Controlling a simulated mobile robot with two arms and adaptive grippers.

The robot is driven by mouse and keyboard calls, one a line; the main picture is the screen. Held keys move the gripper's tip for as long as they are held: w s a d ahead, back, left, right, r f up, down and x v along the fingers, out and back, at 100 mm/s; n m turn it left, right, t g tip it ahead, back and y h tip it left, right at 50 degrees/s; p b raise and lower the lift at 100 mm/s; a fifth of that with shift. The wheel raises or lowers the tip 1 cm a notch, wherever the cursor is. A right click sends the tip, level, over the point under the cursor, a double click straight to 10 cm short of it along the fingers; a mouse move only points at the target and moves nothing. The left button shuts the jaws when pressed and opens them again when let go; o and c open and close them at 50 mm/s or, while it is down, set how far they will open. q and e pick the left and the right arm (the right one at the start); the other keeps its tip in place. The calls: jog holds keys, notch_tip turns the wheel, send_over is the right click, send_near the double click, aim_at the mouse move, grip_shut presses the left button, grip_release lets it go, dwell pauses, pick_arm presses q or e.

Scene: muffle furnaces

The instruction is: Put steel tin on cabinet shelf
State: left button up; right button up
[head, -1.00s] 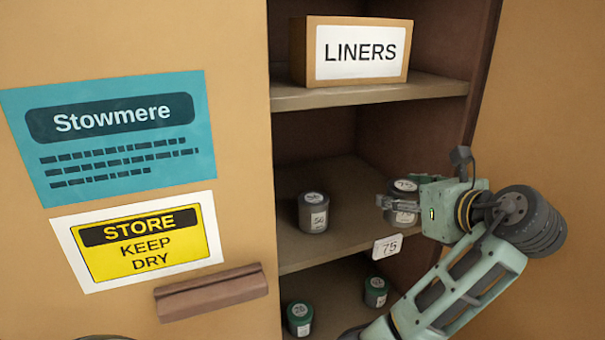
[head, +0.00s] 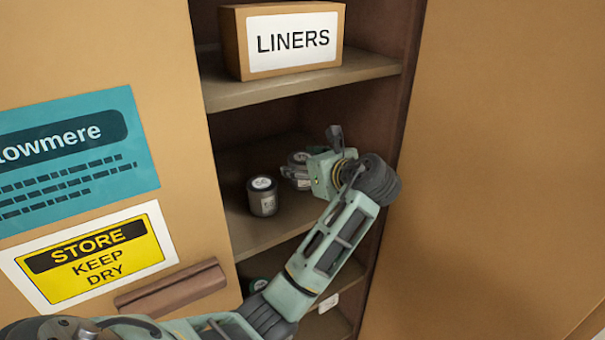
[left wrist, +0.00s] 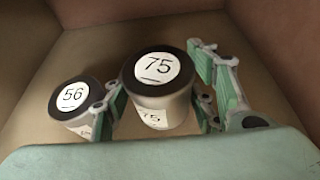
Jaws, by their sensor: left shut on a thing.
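The steel tin is grey with a dark lid and a round white label reading 75 in the left wrist view (left wrist: 155,98). It is inside the cabinet, over the middle shelf (head: 255,232), and shows partly behind my gripper in the head view (head: 297,160). My left gripper (head: 300,174) is shut on the tin, with one finger on each side in the left wrist view (left wrist: 160,112). The tin looks upright; I cannot tell whether its base touches the shelf. A similar tin marked 56 (head: 262,198) stands to its left, close to the left finger. My right gripper is out of view.
A box marked LINERS (head: 292,42) stands on the upper shelf (head: 300,84). The cabinet's right side wall (head: 397,110) is close to my gripper.

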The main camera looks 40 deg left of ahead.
pick_arm(q)
notch_tip(320, 180, down, 2)
jog(key=shift+f+p, duration=0.2)
jog(key=shift+p, duration=0.3)
jog(key=shift+a+f, duration=0.1)
jog(key=shift+f, duration=0.3)
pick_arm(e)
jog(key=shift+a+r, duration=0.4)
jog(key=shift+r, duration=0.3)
pick_arm(q)
jog(key=shift+f, duration=0.1)
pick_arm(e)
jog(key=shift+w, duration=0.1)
pick_arm(q)
jog(key=o, duration=1.5)
jog(key=shift+c, duration=0.2)
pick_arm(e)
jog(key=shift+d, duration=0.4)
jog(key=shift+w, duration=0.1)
